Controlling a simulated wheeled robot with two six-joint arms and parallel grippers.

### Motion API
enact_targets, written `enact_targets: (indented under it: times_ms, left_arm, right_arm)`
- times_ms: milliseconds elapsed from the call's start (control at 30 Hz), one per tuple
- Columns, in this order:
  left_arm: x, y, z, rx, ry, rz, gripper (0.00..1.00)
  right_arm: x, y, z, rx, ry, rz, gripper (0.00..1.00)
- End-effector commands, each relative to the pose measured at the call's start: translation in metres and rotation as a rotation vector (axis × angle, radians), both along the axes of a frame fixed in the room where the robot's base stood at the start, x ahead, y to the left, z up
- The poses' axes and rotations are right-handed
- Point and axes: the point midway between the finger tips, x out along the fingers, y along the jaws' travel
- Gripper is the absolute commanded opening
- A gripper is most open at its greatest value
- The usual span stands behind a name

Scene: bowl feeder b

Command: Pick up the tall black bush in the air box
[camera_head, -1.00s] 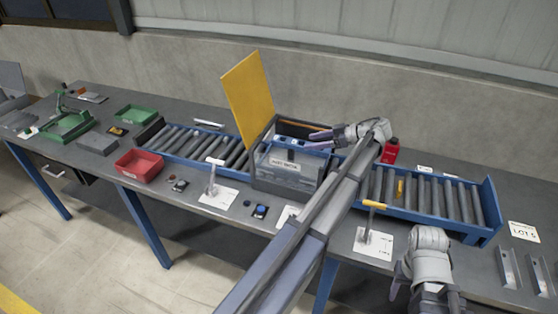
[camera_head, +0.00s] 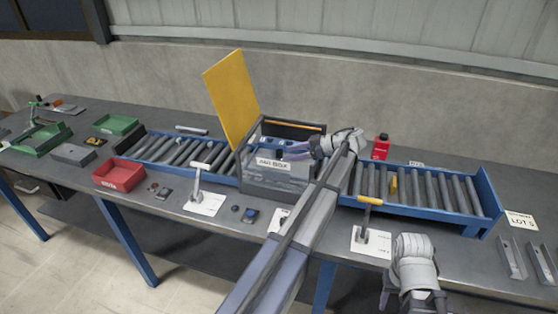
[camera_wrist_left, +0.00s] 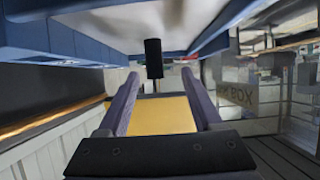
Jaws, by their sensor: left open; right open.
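The air box (camera_head: 262,180) stands mid-table with its yellow lid (camera_head: 230,100) raised and a label on its clear front. My left gripper (camera_head: 287,150) reaches into the box's open top from the right. The tall black bush (camera_wrist_left: 153,58) shows in the left wrist view as a dark upright cylinder on a pale surface. It lies ahead of the open left fingers (camera_wrist_left: 160,105), roughly between their lines, with nothing gripped. The bush is not discernible in the head view. My right gripper (camera_head: 412,303) is at the bottom right, above the table's front edge, partly cut off.
Blue roller conveyors (camera_head: 420,205) flank the box. A red bottle (camera_head: 381,147) stands behind the left arm. A yellow-handled lever (camera_head: 367,215) and a white-handled lever (camera_head: 198,180) stand in front. A red bin (camera_head: 120,174) is to the left.

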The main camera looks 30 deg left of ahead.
Motion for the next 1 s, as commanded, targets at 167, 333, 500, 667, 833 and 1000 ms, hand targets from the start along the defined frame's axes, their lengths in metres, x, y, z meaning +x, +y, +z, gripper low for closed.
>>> enact_targets:
  times_ms: [167,333,500,667,833,1000]
  left_arm:
    - [0.0,0.005,-0.003,0.0,0.0,-0.001,0.67]
    - [0.0,0.016,-0.013,0.0,0.0,0.001,0.67]
    - [-0.001,0.038,-0.027,0.0,-0.001,0.002,0.67]
    - [-0.004,0.049,-0.03,0.0,0.0,0.0,0.67]
    - [-0.004,0.049,-0.028,0.0,0.0,-0.001,0.67]
    - [-0.004,0.049,-0.028,0.0,0.0,-0.001,0.48]
  right_arm:
    - [0.0,0.0,-0.003,0.0,0.0,0.0,0.5]
    - [0.0,0.0,-0.013,0.0,0.0,0.0,0.5]
    - [0.0,0.0,-0.027,0.0,0.0,0.0,0.5]
    - [0.0,0.0,-0.03,0.0,0.0,0.0,0.5]
    - [0.0,0.0,-0.028,0.0,0.0,0.0,0.5]
    - [0.0,0.0,-0.028,0.0,0.0,0.0,0.5]
